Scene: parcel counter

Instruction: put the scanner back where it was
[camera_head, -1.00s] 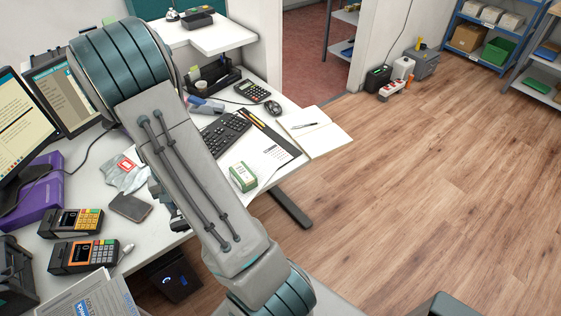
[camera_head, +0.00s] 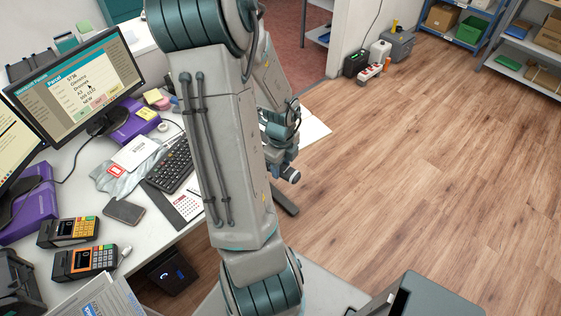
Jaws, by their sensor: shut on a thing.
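My gripper (camera_head: 284,160) is at the right of my raised forearm, beyond the desk's near right edge, in front of the white papers. It is small in the view and partly hidden by my own arm, so its fingertips do not show clearly. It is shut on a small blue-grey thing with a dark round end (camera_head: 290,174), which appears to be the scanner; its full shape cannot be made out. Two card terminals, one with yellow keys (camera_head: 68,231) and one with an orange frame (camera_head: 85,262), stand on the desk (camera_head: 130,233) at the left.
A monitor (camera_head: 80,85), a keyboard (camera_head: 172,168), a dark phone (camera_head: 124,211), a grey bag (camera_head: 118,178) and a purple box (camera_head: 132,128) are on the desk. My arm hides the desk's right part. The wooden floor (camera_head: 430,180) at right is clear.

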